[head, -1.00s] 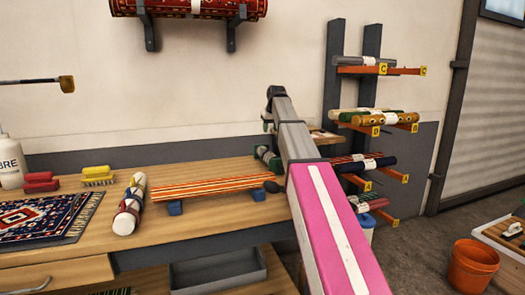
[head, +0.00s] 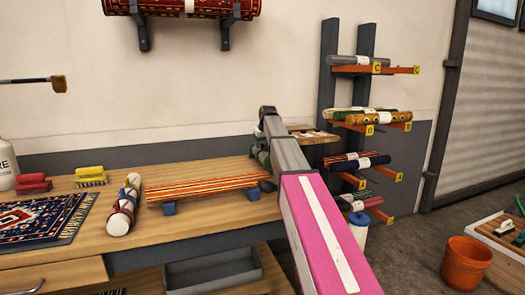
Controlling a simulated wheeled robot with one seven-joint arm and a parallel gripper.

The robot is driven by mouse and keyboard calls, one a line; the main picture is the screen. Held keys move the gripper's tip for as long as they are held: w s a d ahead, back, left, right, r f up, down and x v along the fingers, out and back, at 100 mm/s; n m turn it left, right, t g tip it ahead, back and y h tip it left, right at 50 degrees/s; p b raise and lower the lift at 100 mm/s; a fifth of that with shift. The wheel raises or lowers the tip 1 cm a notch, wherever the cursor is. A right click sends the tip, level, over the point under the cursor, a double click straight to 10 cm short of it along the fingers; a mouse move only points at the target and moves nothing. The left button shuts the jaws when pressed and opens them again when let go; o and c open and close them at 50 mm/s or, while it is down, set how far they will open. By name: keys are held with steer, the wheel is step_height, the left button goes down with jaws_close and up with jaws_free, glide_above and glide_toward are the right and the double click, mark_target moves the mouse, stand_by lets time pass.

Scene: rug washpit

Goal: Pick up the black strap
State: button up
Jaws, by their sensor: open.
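I cannot make out a black strap in the head view. My arm (head: 318,225), pink with a white stripe and then grey, reaches up over the right end of the workbench (head: 210,222). Its dark upper joint is in view, but I cannot make out my gripper's fingers, which seem hidden behind the arm. A small dark rounded shape (head: 267,186) shows beside the arm; I cannot tell what it is.
On the bench are a striped textile (head: 205,185) on blue blocks, a rolled rug (head: 122,206), a patterned rug (head: 40,217) and brushes (head: 90,175). A rack (head: 328,90) holds several rolls. An orange bucket (head: 466,265) stands on the floor at right.

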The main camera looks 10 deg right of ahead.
jaws_close()
steer(key=shift+r, duration=0.15)
